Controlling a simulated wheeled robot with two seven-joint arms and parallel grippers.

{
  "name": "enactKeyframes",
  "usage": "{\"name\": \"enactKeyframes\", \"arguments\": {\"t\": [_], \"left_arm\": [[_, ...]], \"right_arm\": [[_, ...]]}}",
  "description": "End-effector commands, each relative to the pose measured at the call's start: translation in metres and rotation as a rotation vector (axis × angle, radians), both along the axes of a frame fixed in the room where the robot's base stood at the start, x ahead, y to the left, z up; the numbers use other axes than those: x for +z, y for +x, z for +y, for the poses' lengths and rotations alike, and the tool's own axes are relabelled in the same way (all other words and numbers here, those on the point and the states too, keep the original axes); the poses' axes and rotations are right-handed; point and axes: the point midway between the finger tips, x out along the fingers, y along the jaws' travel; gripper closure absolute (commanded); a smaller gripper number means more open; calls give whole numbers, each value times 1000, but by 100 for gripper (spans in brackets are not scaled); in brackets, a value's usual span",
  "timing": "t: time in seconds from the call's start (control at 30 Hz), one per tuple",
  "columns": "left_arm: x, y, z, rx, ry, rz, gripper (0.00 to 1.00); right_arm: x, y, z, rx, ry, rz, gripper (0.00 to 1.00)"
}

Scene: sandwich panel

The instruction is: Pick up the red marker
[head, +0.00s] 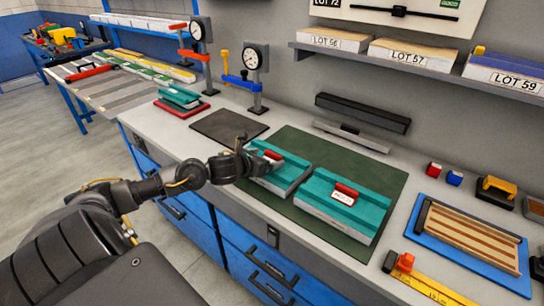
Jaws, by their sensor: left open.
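Two teal-topped panel blocks with grey bases lie on a dark green mat (300,143). The left block (289,175) carries a small red piece (273,155) at its far left end. The right block (370,212) carries a red marker-like piece (347,189) with a white label below it. I cannot tell which red piece is the marker. My left gripper (260,163) is open at the left block, beside its red piece, and hides part of that block's left end. Whether it touches is unclear. My right gripper is out of view.
A blue tray (421,218) with wooden strips lies at the right, near a yellow ruler (432,288). Small red (433,168) and blue (454,178) blocks sit behind it. Two dial gauges (254,58) stand at the back left. A dark mat (228,127) is bare.

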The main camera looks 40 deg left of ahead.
Motion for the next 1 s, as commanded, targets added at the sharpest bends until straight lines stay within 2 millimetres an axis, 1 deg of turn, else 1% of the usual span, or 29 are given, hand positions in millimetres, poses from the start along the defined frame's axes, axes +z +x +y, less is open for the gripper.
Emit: {"name": "enactKeyframes", "arguments": {"t": [0.03,0.13,0.23,0.43,0.8,1.0], "left_arm": [[0,7,0,3,-4,-1,11],[-5,17,0,1,-3,-2,11],[-8,21,1,0,0,0,11],[-9,21,1,0,1,0,11],[-8,21,0,0,1,0,59],[-8,21,0,0,1,0,60]], "right_arm": [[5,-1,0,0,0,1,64],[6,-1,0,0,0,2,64],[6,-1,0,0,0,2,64],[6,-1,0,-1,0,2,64],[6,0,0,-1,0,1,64],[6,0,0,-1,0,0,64]]}}
